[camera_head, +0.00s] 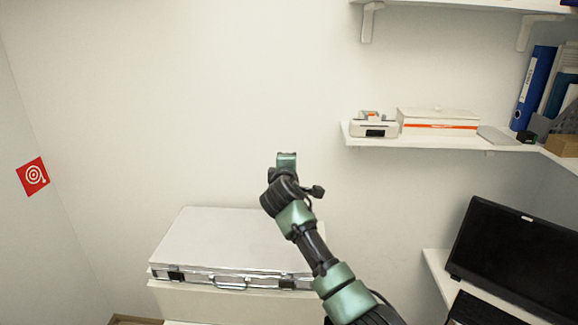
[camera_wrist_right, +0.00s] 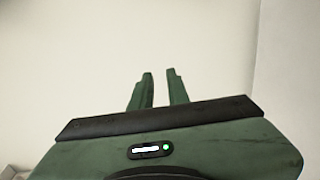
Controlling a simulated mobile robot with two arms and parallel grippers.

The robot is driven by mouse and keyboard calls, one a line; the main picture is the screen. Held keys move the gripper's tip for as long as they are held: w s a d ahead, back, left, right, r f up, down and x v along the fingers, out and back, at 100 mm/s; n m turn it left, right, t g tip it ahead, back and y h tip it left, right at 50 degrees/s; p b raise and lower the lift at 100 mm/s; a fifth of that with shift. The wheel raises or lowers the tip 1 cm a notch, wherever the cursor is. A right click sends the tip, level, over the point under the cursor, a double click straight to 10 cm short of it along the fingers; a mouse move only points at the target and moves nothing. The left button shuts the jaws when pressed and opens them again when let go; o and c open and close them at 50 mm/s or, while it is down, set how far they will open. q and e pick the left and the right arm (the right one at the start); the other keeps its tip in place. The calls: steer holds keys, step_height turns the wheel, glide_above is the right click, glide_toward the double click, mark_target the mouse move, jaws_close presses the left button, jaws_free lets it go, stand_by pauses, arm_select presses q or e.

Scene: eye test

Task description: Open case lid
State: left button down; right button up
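A silver case (camera_head: 232,240) lies flat with its lid closed on a white stand. Its front faces me, with a handle (camera_head: 229,284) in the middle, a dark latch at the left and another near my arm at the right. My right arm crosses in front of the case's right end and hides part of it. My right gripper (camera_head: 286,160) is raised above and behind the case's right side, near the wall. In the right wrist view its two fingers (camera_wrist_right: 160,76) are apart with nothing between them. My left gripper is not in view.
A white shelf (camera_head: 420,142) on the right wall side holds a small device (camera_head: 374,128) and a white box (camera_head: 437,118). A dark monitor (camera_head: 515,258) stands on a white desk at lower right. The space above the case's left part is clear.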

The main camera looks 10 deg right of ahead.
stand_by(0.4)
steer(key=b+v, duration=0.3)
steer(key=v, duration=0.4)
steer(key=shift+s, duration=0.35)
steer(key=shift+a, duration=0.1)
